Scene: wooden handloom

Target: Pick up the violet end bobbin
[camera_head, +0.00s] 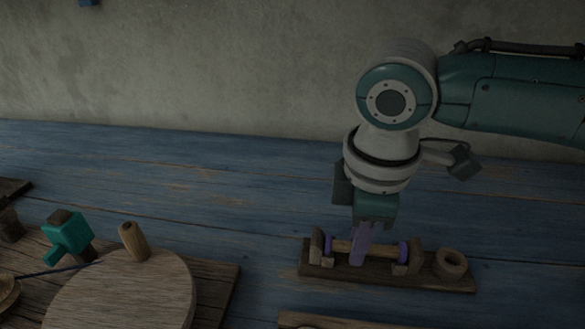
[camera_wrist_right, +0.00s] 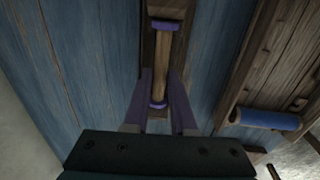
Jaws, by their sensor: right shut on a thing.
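The violet end bobbin (camera_head: 343,246) has a pale wooden shaft with violet ends and lies across a small dark wooden cradle (camera_head: 430,283) on the blue table. It also shows lengthwise in the right wrist view (camera_wrist_right: 167,50). My right gripper (camera_head: 359,255) points down, with its violet fingers at the bobbin's shaft. In the right wrist view the fingers (camera_wrist_right: 160,85) stand on either side of the bobbin. The gripper is shut on the bobbin, which still sits between the cradle's end posts. My left gripper is not in view.
A wooden ring (camera_head: 451,263) sits at the right end of the cradle. To the left, a round wooden disc (camera_head: 125,290) with an upright peg (camera_head: 133,242) and a teal block (camera_head: 68,237) stand on planks. The blue table (camera_head: 250,190) behind is clear.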

